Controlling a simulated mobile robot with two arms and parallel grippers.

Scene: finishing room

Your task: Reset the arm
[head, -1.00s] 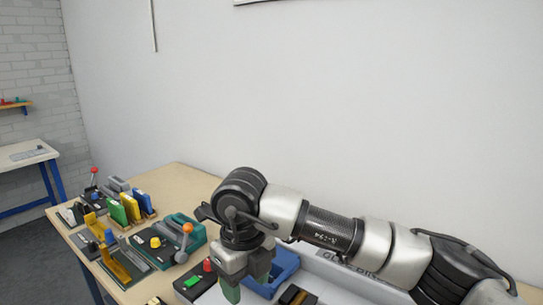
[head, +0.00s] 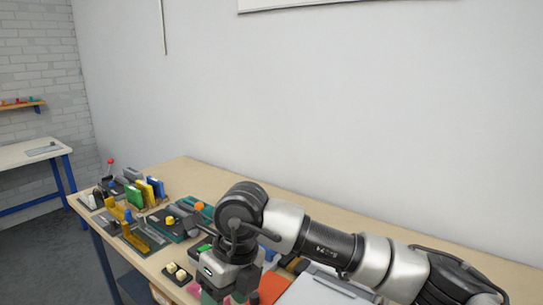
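My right arm comes in from the right and reaches over the wooden workbench (head: 330,225). My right gripper (head: 226,291) points down over the front part of the bench, at the bottom of the head view. Its fingertips are partly cut off by the picture's lower edge, so I cannot tell whether it is open or holds something. My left arm and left gripper are out of view.
Left of my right gripper are a green device with a yellow knob (head: 170,220), yellow brackets (head: 135,236), upright coloured blocks (head: 146,193) and small cream knobs (head: 175,271). An orange item (head: 272,288) lies beside the gripper. The bench's back strip is clear.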

